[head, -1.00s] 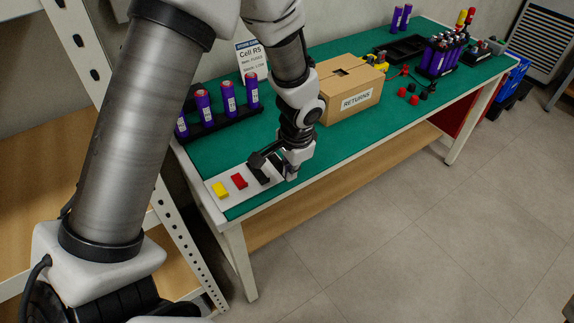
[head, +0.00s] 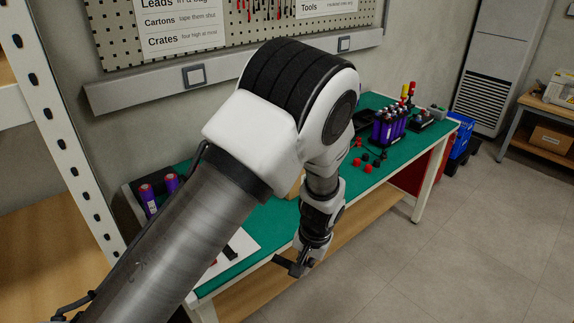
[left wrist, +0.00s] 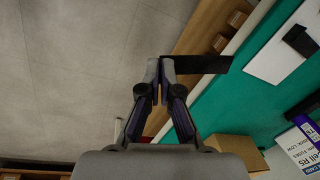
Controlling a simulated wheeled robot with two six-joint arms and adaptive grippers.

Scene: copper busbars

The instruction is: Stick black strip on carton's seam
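My left gripper (head: 293,266) hangs just off the front edge of the green-topped bench in the head view. In the left wrist view its fingertips (left wrist: 160,72) are closed together on a black strip (left wrist: 203,64), which sticks out to the right. The carton (left wrist: 236,150) is a brown box at the bottom of the left wrist view, apart from the strip. In the head view my arm hides nearly all of the carton; only a tan sliver (head: 297,187) shows. Its seam cannot be made out. My right gripper is not in view.
A white board (left wrist: 275,48) on the bench (left wrist: 215,108) carries another black piece (left wrist: 299,41). Purple cells (head: 149,199) stand at the bench's left. A printed card (left wrist: 297,146) is near the carton. Black and red caps (head: 365,157) and a cell rack (head: 388,128) are farther right.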

